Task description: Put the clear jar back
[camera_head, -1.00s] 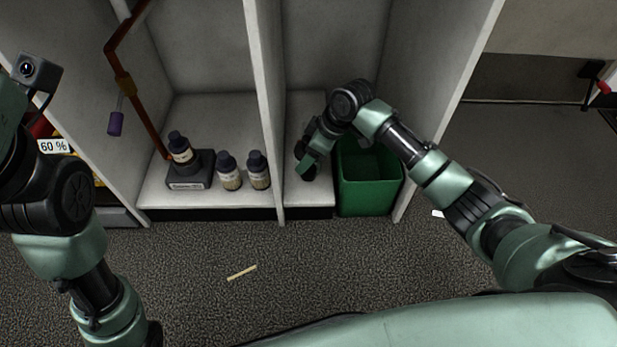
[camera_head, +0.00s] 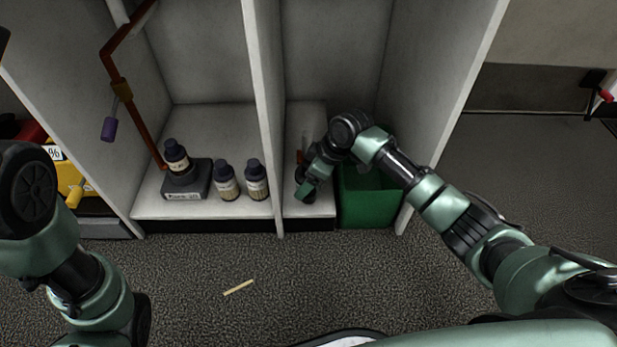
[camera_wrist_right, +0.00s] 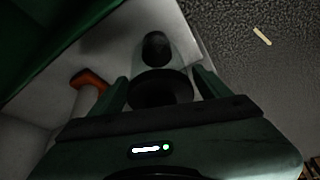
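In the right wrist view a see-through jar (camera_wrist_right: 180,48) with a dark round part inside and a dark disc at its near end lies between my right gripper's fingers (camera_wrist_right: 163,92). The fingers flank the disc closely; I cannot tell whether they press on it. In the head view my right gripper (camera_head: 305,190) is low at the front of the right shelf compartment (camera_head: 318,211), beside the green bin. It mostly hides the jar there. My left gripper is out of the picture; only my left arm shows.
Dark-capped bottles (camera_head: 227,183) and a grey stand (camera_head: 188,188) with a bottle fill the left compartment. A divider (camera_head: 268,120) separates it from the right one. The green bin (camera_head: 368,210) is right of my gripper. An orange-topped object (camera_wrist_right: 88,82) stands close by. A pale strip (camera_head: 239,287) lies on the floor.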

